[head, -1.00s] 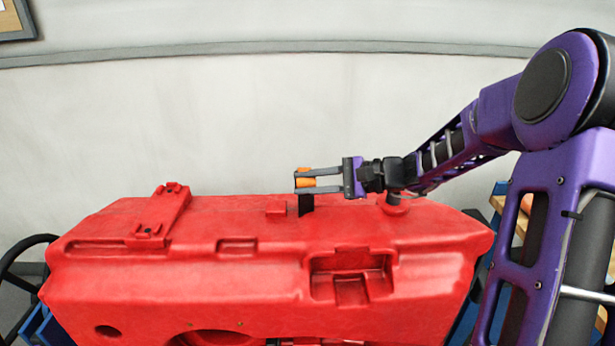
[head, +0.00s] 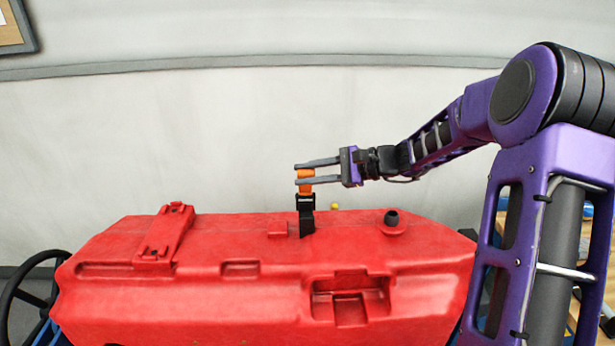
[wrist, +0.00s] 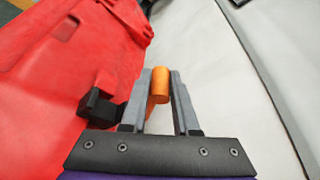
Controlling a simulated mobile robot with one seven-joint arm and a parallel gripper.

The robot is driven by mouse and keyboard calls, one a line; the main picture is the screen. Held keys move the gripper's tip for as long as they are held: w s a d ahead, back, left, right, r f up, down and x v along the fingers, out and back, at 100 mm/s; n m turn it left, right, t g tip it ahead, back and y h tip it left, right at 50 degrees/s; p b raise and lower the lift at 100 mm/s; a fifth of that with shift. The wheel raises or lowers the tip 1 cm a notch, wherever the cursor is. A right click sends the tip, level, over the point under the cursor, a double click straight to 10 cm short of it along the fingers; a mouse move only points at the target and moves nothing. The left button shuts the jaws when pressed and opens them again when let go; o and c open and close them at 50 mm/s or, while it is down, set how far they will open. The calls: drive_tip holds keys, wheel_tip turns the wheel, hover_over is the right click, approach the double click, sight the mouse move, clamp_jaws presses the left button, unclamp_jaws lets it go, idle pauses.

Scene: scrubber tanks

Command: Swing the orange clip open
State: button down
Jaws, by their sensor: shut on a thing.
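The orange clip (head: 305,181) stands upright above the top of the red tank, on a black bracket (head: 306,212). In the head view my gripper (head: 302,173) reaches in from the right, with its fingers on both sides of the clip, shut on it. In the wrist view the rounded end of the orange clip (wrist: 160,86) sits between the two grey fingertips (wrist: 160,80). The black bracket also shows left of the fingers in the wrist view (wrist: 99,106). The clip's lower part is partly hidden by the near finger.
The red tank (head: 210,290) fills the space below, with a raised red bracket (head: 163,235) at left and a dark-topped port (head: 391,218) at right. A black steering wheel (head: 20,290) is at far left. The air above the tank is clear up to the pale wall (head: 180,130).

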drive_tip(key=shift+w+r+m+g, duration=0.2)
drive_tip(key=shift+w+m, duration=0.1)
drive_tip(key=shift+w, duration=0.2)
drive_tip(key=shift+w+r+m+g, duration=0.1)
drive_tip(key=shift+w+m+g, duration=0.15)
drive_tip(key=shift+w, duration=0.2)
drive_tip(key=shift+w+f+m+g+h+p, duration=0.1)
drive_tip(key=shift+w+m+g+h+p, duration=0.3)
drive_tip(key=shift+w+m, duration=0.55)
drive_tip(key=shift+w+f+m+g, duration=0.25)
drive_tip(key=shift+w+m+g, duration=0.25)
drive_tip(key=shift+w+m, duration=0.1)
drive_tip(key=shift+w+f+m+g, duration=0.25)
drive_tip(key=shift+w+m+g, duration=0.25)
drive_tip(key=shift+m, duration=0.1)
drive_tip(key=shift+f, duration=0.15)
drive_tip(key=c, duration=1)
unclamp_jaws()
drive_tip(key=o, duration=0.3)
